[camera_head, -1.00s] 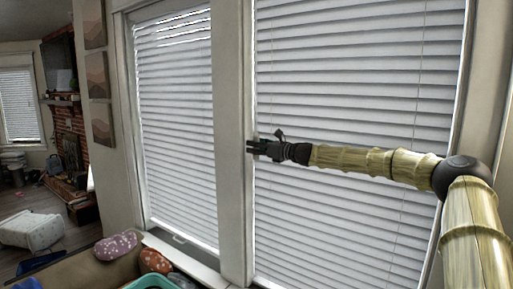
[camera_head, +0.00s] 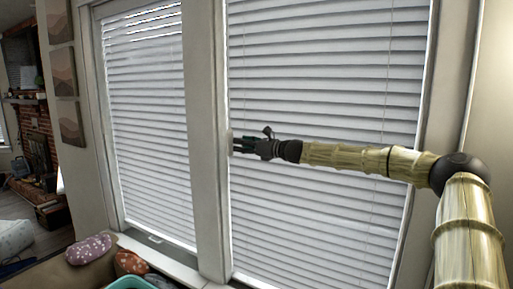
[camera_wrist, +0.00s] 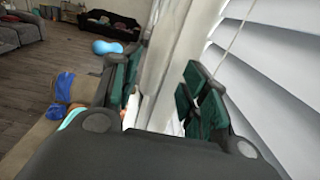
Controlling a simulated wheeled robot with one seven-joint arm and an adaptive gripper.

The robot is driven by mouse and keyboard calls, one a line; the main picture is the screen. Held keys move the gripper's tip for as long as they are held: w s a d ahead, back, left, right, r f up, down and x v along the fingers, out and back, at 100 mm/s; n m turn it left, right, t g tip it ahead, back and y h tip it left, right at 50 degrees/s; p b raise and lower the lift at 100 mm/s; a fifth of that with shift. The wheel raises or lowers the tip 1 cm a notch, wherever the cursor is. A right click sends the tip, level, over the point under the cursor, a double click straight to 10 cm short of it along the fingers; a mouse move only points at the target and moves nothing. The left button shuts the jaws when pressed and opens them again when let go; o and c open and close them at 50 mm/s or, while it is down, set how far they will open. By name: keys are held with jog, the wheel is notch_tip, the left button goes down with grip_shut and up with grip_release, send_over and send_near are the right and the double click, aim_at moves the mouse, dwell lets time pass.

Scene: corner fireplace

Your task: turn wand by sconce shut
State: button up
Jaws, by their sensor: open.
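My gripper (camera_head: 240,145) is at the left edge of the right window's closed white blind (camera_head: 320,90), close to the post between the windows. In the wrist view its dark green finger pads stand apart, and the pale post (camera_wrist: 170,60) shows between and beyond them. A thin pale cord or wand (camera_wrist: 236,38) runs down in front of the slats and passes behind the right finger. A small pale upright piece (camera_head: 229,142) shows at the fingertips in the head view. I cannot tell whether it is the wand or whether it is between the fingers. No sconce is in view.
A second blind (camera_head: 145,120) covers the left window. A sofa (camera_head: 75,270) with cushions (camera_head: 90,248) and a teal container (camera_head: 132,283) stand below the windows. Framed pictures hang at the left, near a brick fireplace (camera_head: 36,130).

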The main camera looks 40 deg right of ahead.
jog(key=shift+v, duration=2.85)
